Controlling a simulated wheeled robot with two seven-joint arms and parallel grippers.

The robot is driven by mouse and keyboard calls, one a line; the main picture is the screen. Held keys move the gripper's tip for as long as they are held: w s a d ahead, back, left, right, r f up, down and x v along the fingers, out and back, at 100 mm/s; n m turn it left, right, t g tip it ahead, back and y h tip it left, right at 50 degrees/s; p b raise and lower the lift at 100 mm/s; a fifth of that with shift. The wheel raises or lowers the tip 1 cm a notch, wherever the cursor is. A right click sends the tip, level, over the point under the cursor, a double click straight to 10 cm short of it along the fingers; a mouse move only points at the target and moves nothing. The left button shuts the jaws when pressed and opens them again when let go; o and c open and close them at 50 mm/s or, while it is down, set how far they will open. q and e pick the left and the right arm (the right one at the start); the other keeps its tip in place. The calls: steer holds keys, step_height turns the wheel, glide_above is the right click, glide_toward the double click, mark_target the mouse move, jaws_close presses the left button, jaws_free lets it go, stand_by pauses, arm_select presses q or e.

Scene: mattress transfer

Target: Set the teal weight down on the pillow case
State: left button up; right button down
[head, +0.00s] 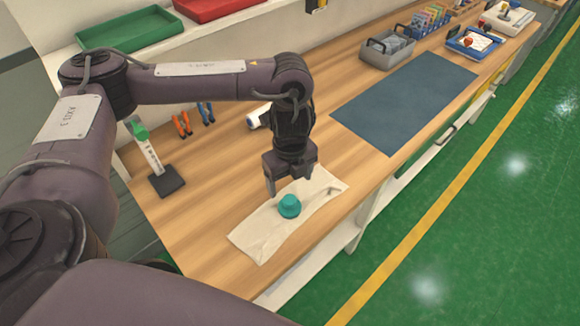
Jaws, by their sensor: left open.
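The teal weight (289,207) is a small round piece and rests on the pillow case. The pillow case (262,238) is a cream-white, slightly wrinkled cloth lying flat on the wooden bench, slanting toward the upper right. My left gripper (289,184) points down just above and behind the weight. It is open, and the weight shows below its fingers with no clear grip on it. Part of the cloth behind the weight is hidden by the gripper. My right gripper is not in view.
A dark blue mat (405,100) lies on the bench to the right. A grey bin (387,48) stands behind it. Blue and orange pliers (183,124) and a stand with a dark base (167,181) are at the left. Green (126,29) and red (215,8) trays sit on the back shelf.

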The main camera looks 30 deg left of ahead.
arm_select(q)
steer(key=shift+r, duration=1.5)
